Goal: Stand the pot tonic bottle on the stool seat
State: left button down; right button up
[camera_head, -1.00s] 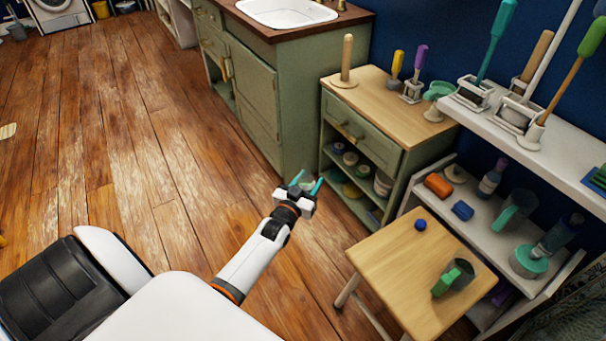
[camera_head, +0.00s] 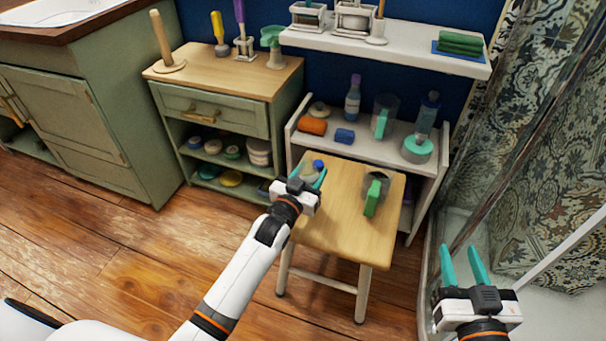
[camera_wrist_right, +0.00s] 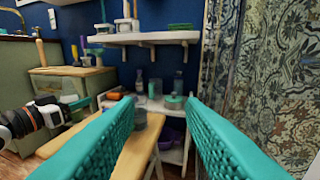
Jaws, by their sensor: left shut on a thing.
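My left gripper (camera_head: 308,182) is shut on a small grey-green thing (camera_head: 311,173), which I take to be the pot tonic bottle. The fingers hide most of it, so its shape and tilt are unclear. In the head view it overlaps the far left corner of the wooden stool seat (camera_head: 345,235); I cannot tell whether it touches the seat. A small blue round thing (camera_head: 318,163) shows just behind it. A dark cup (camera_head: 384,179) and a green block (camera_head: 372,199) are on the seat's right part. My right gripper (camera_head: 463,266) is open and empty, right of the stool.
Behind the stool, a white shelf unit (camera_head: 375,140) holds a purple-capped bottle (camera_head: 352,98), an orange block (camera_head: 312,125), a blue block (camera_head: 344,136) and other containers. A green cabinet (camera_head: 225,120) stands left. The seat's front and middle are clear. A glass shower panel is at right.

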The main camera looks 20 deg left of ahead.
jog(key=shift+f, duration=0.1)
